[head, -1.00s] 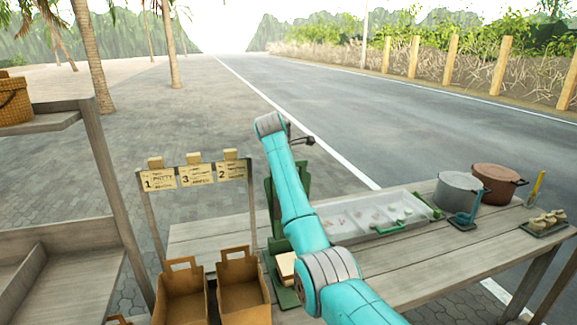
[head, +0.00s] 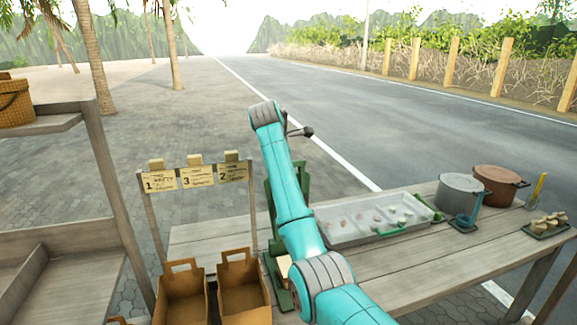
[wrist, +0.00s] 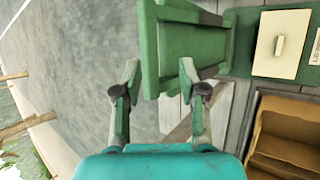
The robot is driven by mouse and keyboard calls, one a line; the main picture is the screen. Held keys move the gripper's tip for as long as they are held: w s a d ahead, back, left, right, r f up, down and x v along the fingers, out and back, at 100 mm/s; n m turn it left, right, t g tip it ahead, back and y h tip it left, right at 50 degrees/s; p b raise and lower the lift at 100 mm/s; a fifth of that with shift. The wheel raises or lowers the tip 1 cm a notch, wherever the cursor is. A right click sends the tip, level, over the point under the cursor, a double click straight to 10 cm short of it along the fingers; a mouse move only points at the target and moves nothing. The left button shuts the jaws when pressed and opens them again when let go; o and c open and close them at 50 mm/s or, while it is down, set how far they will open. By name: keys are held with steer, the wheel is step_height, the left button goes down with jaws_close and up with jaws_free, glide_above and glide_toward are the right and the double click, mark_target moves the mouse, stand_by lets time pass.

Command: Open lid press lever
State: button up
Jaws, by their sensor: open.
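The green press (head: 270,275) stands at the near left end of the wooden table, mostly hidden behind my arm in the head view. In the wrist view its green upright frame (wrist: 192,48) is close ahead, with a cream block (wrist: 283,42) on its base to the right. My gripper (wrist: 160,70) is open, its two fingers apart. The right finger overlaps the frame's lower edge in the picture; I cannot tell whether they touch. The left finger is over bare pavement. A dark rod with a ball end (head: 307,132) shows beside my wrist; I cannot tell whether it is the lever.
A tray of fillings (head: 345,236), a grey pot (head: 460,190) and a brown pot (head: 500,183) stand farther right on the table (head: 430,262). Paper bags (head: 243,297) and a sign rack (head: 195,179) are at the left.

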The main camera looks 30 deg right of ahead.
steer(key=v, duration=0.6)
steer(key=shift+r, duration=0.15)
steer(key=shift+s, duration=0.1)
